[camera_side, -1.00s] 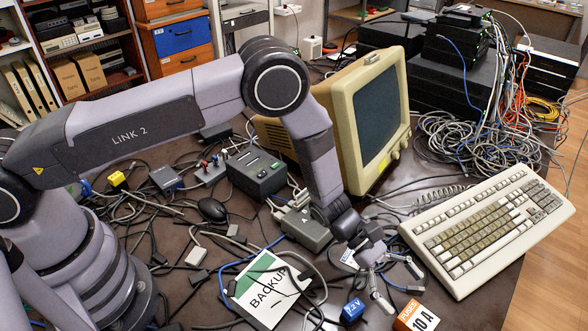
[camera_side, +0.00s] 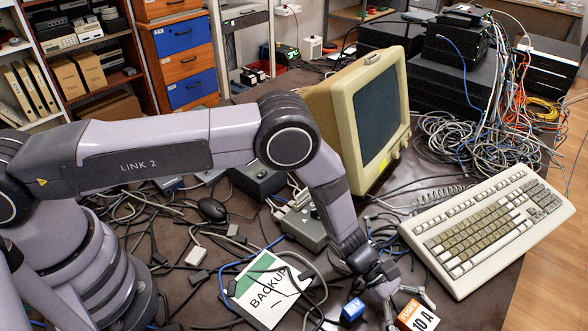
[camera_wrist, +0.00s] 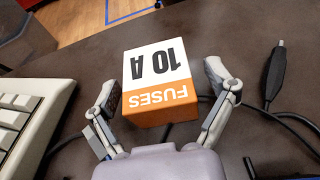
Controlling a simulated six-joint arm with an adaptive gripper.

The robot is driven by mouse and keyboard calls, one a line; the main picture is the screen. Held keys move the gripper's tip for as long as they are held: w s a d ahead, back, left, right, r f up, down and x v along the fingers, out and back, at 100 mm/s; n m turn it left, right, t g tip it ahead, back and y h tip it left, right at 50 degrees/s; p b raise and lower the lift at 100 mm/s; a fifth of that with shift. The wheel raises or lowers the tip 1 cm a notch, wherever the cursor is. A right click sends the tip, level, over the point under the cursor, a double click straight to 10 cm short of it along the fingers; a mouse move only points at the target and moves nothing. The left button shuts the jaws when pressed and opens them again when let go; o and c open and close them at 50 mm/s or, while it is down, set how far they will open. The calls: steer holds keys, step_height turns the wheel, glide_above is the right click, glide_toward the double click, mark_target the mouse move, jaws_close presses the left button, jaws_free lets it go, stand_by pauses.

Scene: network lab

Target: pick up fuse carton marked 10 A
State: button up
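The fuse carton (camera_side: 417,315) is a small white and orange box marked "FUSES 10 A". It stands on the dark table near the front edge, left of and below the keyboard. My gripper (camera_side: 405,309) is at the carton in the side view, pointing down. In the wrist view the carton (camera_wrist: 157,80) lies between the two spread fingers of my gripper (camera_wrist: 163,85), its lettering upside down. Gaps show between the fingers and the carton's sides, so the gripper is open. Whether the fingertips are level with the carton is hard to tell.
A cream keyboard (camera_side: 487,230) lies right of my gripper. A beige monitor (camera_side: 372,110) stands behind. A black cable plug (camera_wrist: 278,72) is right of the carton in the wrist view.

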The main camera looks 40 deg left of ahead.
steer(key=c, duration=1.1)
steer(key=shift+r, duration=0.1)
steer(key=shift+c, duration=0.2)
